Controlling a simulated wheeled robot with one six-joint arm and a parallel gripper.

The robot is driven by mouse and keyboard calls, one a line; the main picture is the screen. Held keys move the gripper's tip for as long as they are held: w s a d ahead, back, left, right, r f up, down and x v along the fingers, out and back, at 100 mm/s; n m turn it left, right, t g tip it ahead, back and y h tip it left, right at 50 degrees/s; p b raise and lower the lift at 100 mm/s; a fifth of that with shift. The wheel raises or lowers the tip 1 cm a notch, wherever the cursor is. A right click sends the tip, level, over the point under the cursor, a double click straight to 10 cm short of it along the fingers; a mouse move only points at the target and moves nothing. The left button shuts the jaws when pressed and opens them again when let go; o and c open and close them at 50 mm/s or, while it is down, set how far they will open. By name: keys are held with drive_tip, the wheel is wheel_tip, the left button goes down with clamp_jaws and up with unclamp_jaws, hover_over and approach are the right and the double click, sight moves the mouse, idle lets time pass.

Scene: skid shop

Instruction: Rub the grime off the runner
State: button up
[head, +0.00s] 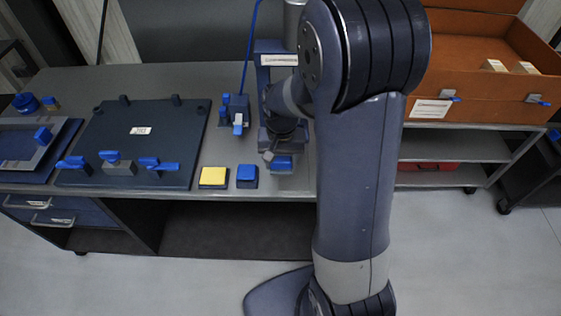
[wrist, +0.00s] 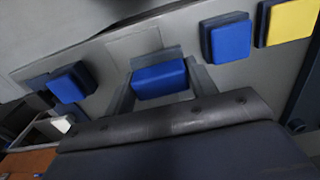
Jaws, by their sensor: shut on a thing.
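My gripper (head: 270,158) is low over the front edge of the grey bench, right of the loose pads. In the wrist view its two grey fingers (wrist: 160,88) are closed on the sides of a blue block (wrist: 160,79). The held blue block also shows in the head view (head: 282,163). I cannot tell whether it touches the bench. A yellow block (head: 213,176) and another blue block (head: 246,173) sit on dark bases to its left. I cannot pick out the runner or any grime for sure.
A dark plate (head: 145,135) with blue clamps lies on the bench at left. Another blue block (wrist: 70,83) is at left in the wrist view. An orange chest (head: 465,65) stands at right.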

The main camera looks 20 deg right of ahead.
drive_tip(key=shift+r+p, duration=0.7)
drive_tip(key=shift+r, duration=0.55)
